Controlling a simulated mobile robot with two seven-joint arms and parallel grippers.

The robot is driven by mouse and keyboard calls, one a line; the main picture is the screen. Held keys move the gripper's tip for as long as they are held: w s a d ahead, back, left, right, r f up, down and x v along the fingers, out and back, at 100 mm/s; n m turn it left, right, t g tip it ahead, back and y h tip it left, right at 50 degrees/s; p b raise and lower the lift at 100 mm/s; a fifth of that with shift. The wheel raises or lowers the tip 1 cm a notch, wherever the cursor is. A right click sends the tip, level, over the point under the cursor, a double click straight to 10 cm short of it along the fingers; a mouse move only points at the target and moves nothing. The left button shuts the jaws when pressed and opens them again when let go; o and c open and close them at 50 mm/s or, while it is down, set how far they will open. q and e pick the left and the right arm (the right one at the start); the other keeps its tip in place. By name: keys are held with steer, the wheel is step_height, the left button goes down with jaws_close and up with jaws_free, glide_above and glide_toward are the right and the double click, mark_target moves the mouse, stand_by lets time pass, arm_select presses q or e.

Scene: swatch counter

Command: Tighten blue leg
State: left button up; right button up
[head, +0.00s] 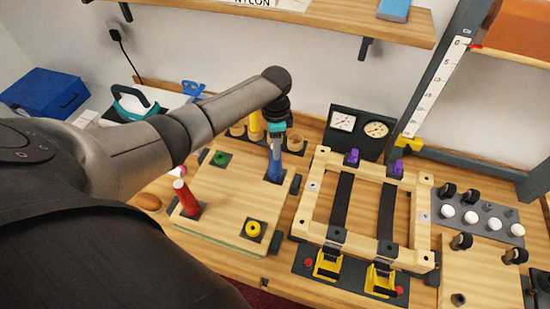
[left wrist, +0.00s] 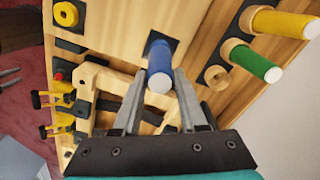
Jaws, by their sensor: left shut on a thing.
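The blue leg (head: 274,166) stands upright on a dark square mount at the far right corner of the pale wooden board (head: 222,203). In the left wrist view the blue leg (left wrist: 160,60) shows its white end between the fingers. My left gripper (head: 276,145) comes down over its top from above and is shut on it. The gripper also shows in the left wrist view (left wrist: 160,95). Whether the leg is fully seated is not clear. A red leg (head: 186,196) stands at the board's near left. The green mount (head: 220,158) and yellow mount (head: 253,229) hold no leg. My right gripper is not in view.
A holder behind the board carries a yellow leg (left wrist: 284,24) and a green leg (left wrist: 250,60). A wooden frame with clamps (head: 325,190) stands close on the right. Two gauges (head: 358,127) are behind it. A blue box (head: 46,92) is far left.

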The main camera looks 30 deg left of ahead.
arm_select(q)
jaws_close()
steer(key=m, duration=0.6)
steer(key=shift+m, duration=0.4)
steer(key=m+b, duration=0.1)
steer(key=m, duration=0.3)
steer(key=shift+m, duration=0.3)
steer(key=m, duration=0.3)
steer(key=shift+m, duration=0.3)
steer(key=o, duration=0.8)
jaws_free()
